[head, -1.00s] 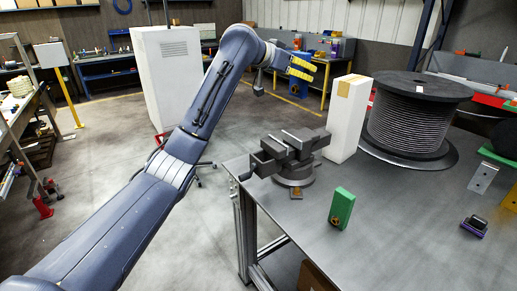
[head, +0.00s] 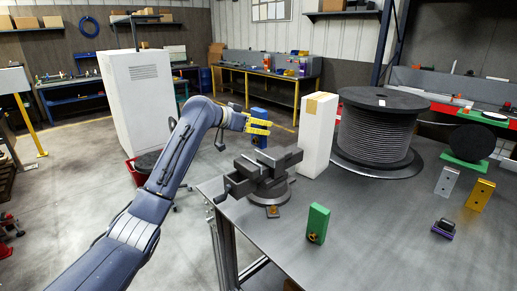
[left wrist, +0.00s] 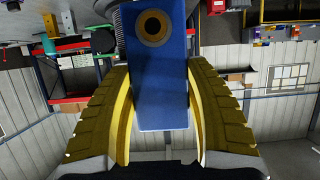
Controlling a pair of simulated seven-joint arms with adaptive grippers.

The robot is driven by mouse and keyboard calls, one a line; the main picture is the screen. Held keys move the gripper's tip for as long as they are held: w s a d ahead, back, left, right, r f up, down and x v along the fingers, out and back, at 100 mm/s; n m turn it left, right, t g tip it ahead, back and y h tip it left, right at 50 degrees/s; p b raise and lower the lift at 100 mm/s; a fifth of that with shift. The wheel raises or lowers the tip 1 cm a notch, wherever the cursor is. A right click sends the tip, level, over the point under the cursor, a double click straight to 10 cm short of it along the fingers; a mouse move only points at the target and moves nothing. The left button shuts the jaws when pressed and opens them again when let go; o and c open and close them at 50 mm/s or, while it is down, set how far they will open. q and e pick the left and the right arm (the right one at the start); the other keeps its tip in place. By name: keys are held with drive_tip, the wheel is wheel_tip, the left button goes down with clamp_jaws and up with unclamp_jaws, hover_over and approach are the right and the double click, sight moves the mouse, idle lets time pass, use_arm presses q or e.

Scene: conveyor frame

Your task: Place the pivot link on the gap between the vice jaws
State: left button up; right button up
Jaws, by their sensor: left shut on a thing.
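My left gripper (head: 258,127) is shut on a blue block with a round bronze-ringed hole, which I take to be the pivot link (head: 259,114). In the left wrist view the pivot link (left wrist: 160,85) sits between the two yellow fingers (left wrist: 160,110). The dark grey vice (head: 268,187) stands at the table's left corner, its jaws parted by a gap. The gripper and link appear above and behind the vice in the head view, apart from it. My right gripper is not in view.
A green block (head: 317,224) stands in front of the vice. A white box (head: 317,135) and a large cable spool (head: 375,130) stand behind it. Silver (head: 446,181) and yellow (head: 480,194) blocks and a small purple-based item (head: 443,229) are at right. The table (head: 380,240) is clear in the middle.

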sight(258, 147)
use_arm(q)
drive_tip(key=shift+f, duration=4.15)
drive_tip(key=shift+f, duration=0.15)
drive_tip(key=o, duration=1.5)
drive_tip(key=shift+f, duration=0.1)
drive_tip(key=shift+s+a+r, duration=0.1)
drive_tip(key=shift+a+r, duration=0.05)
drive_tip(key=shift+r, duration=0.05)
drive_tip(key=v, duration=1.1)
drive_tip(key=shift+s+a+r, duration=0.15)
drive_tip(key=shift+s+a, duration=0.05)
drive_tip(key=shift+s, duration=0.05)
